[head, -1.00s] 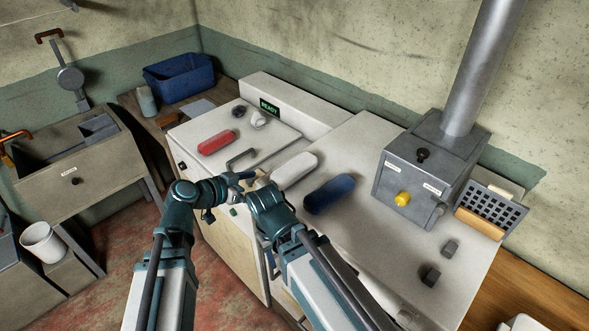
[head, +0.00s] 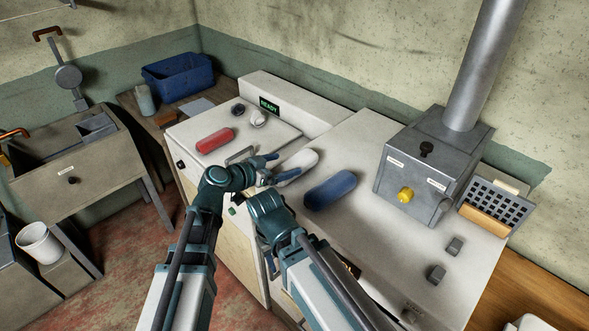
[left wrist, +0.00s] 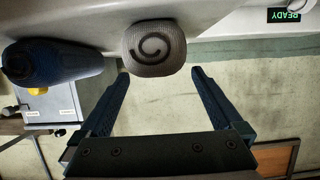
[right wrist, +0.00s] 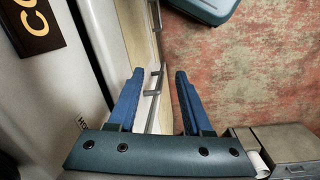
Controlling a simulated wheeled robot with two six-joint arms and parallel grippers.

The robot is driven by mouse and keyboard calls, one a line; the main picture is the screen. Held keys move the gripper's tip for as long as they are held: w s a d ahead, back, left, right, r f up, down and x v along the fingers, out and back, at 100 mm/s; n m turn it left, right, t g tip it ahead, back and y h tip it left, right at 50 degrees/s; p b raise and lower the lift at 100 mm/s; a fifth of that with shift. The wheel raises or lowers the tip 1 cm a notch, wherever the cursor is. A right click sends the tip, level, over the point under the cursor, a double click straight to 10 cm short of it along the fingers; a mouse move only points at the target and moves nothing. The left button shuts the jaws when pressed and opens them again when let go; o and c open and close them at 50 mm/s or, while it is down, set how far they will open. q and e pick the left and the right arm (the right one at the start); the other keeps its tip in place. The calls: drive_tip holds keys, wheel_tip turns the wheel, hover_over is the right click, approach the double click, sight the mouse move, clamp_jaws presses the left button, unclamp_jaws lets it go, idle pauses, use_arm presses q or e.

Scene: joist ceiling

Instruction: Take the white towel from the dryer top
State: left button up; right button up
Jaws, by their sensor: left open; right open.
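The white towel (head: 303,160), a rolled bundle, lies on the pale dryer top (head: 365,150) between a red roll and a blue roll. My left gripper (head: 276,170) is open at the towel's near left end and partly covers it. In the left wrist view the towel's spiral end (left wrist: 155,48) lies just beyond and between the open fingertips (left wrist: 160,72), not gripped.
A blue roll (head: 330,190) lies right of the towel, a red roll (head: 215,140) to its left. A grey metal box with a flue (head: 430,160) stands at the right. A bar handle (head: 240,155) is close to my left gripper.

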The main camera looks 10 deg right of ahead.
sight(291, 162)
use_arm(q)
drive_tip(key=shift+d, duration=0.1)
drive_tip(key=b+x, duration=0.1)
drive_tip(key=x, duration=0.4)
drive_tip(key=shift+b, duration=0.35)
drive_tip(key=c, duration=1.5)
drive_tip(key=shift+o, duration=0.2)
wheel_tip(291, 162, up, 10)
drive_tip(key=p, duration=1)
